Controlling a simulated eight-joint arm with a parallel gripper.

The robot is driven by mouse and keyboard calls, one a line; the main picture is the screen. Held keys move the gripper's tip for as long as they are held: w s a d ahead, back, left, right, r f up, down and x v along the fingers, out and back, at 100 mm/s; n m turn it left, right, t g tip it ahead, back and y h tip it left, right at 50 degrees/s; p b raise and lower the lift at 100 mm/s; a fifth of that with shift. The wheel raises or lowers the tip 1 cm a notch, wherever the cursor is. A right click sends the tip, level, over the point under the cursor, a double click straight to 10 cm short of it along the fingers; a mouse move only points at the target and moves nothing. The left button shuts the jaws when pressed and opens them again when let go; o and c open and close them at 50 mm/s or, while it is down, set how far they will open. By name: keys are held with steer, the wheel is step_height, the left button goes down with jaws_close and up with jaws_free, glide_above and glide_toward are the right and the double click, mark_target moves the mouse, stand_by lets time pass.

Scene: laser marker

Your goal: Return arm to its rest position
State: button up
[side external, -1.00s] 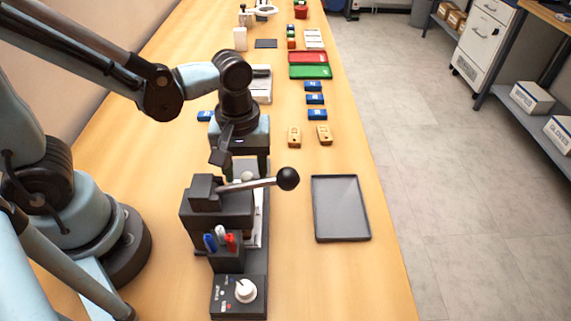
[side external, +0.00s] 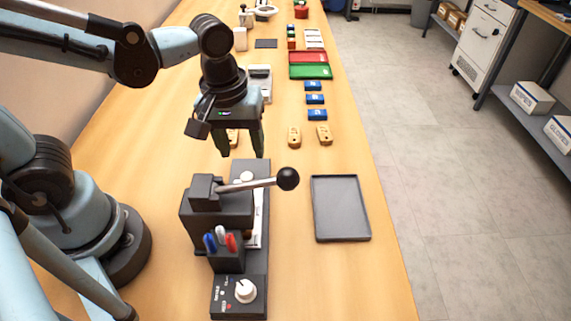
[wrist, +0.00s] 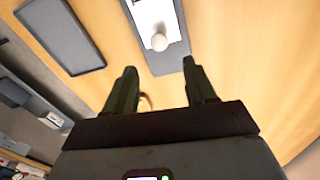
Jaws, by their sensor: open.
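My gripper (side external: 243,148) is open and empty, its two fingers pointing down above the table behind the laser marker (side external: 217,205). The marker is a dark grey machine with a black-knobbed lever (side external: 287,179) reaching to the right, and a white dial (side external: 246,291) on its front panel. A cup on it holds blue, white and red pens (side external: 221,240). In the wrist view my gripper (wrist: 158,78) shows its fingers spread with nothing between them. Beyond the fingertips in that view are the marker's base plate (wrist: 172,56) and a round white knob (wrist: 159,42).
A grey tray (side external: 341,208) lies empty right of the marker. Yellow blocks (side external: 294,137) and blue blocks (side external: 316,115) lie on the table farther back. Red (side external: 308,58) and green (side external: 310,72) trays lie beyond. A tan block is partly hidden behind my gripper.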

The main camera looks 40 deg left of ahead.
steer(key=w+a+r+m+t, duration=0.1)
steer(key=a+r+m+t, duration=0.3)
steer(key=a+m+t, duration=0.2)
steer(key=shift+w+a+r+m, duration=0.25)
steer(key=shift+w+a+m, duration=0.15)
steer(key=shift+m, duration=0.4)
steer(key=shift+c, duration=0.3)
stand_by(0.4)
